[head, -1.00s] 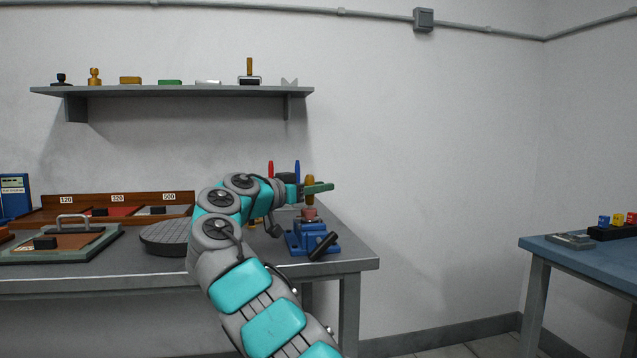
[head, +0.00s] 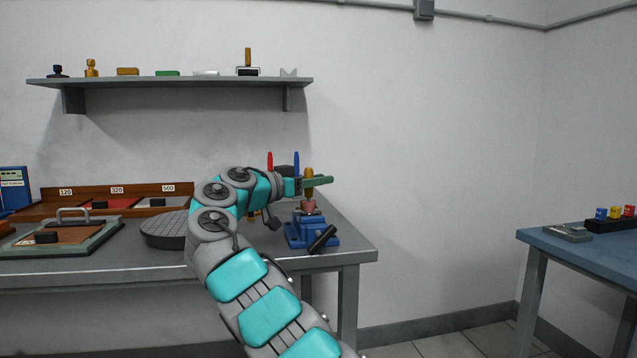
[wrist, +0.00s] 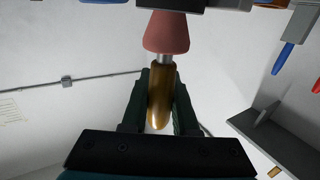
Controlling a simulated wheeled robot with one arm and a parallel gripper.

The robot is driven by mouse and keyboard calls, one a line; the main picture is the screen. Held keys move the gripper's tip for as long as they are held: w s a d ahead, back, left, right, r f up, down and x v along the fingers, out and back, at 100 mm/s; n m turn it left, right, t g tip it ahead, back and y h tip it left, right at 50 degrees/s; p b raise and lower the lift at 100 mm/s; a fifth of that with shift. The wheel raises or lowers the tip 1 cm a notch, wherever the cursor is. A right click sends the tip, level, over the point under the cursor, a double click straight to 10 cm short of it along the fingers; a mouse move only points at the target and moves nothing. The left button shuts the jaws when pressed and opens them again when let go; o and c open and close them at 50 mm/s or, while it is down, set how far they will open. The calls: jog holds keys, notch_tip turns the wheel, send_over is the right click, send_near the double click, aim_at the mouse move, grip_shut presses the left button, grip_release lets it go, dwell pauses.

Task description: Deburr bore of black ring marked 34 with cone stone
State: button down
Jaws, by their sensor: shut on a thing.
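The cone stone has a pinkish-red cone (wrist: 167,34) on a short metal shank and an amber-brown handle (wrist: 159,95). My gripper (head: 309,182) is shut on this handle, between its dark green fingers. In the head view the cone (head: 308,206) points down, directly over the blue vise (head: 312,232) at the table's right end. In the wrist view the cone's wide end meets or overlaps a dark piece at the top edge. I cannot tell whether that piece is the black ring or a vise jaw, or whether the cone touches it. No mark 34 is readable.
The vise's black handle (head: 322,239) sticks out in front. A red and a blue upright tool (head: 297,163) stand behind my gripper. A dark round plate (head: 165,230) lies left of my arm. A wall shelf (head: 180,83) hangs above; a blue table (head: 590,246) stands right.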

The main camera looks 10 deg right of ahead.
jog(key=shift+w+f+n+t+y+b, duration=0.15)
jog(key=shift+n+t+y+b, duration=0.35)
jog(key=shift+b, duration=1)
jog(key=shift+w+n+t+y+b, duration=0.1)
jog(key=shift+n+t+y+b, duration=0.4)
jog(key=shift+b, duration=1)
jog(key=shift+w+a+n+t+y+b, duration=0.15)
jog(key=shift+n+t+y+b, duration=0.4)
jog(key=shift+t+b, duration=0.75)
jog(key=shift+a+r+g, duration=0.1)
jog(key=shift+r+g, duration=0.15)
jog(key=shift+g, duration=0.05)
notch_tip(320, 180, up, 7)
jog(key=p, duration=0.6)
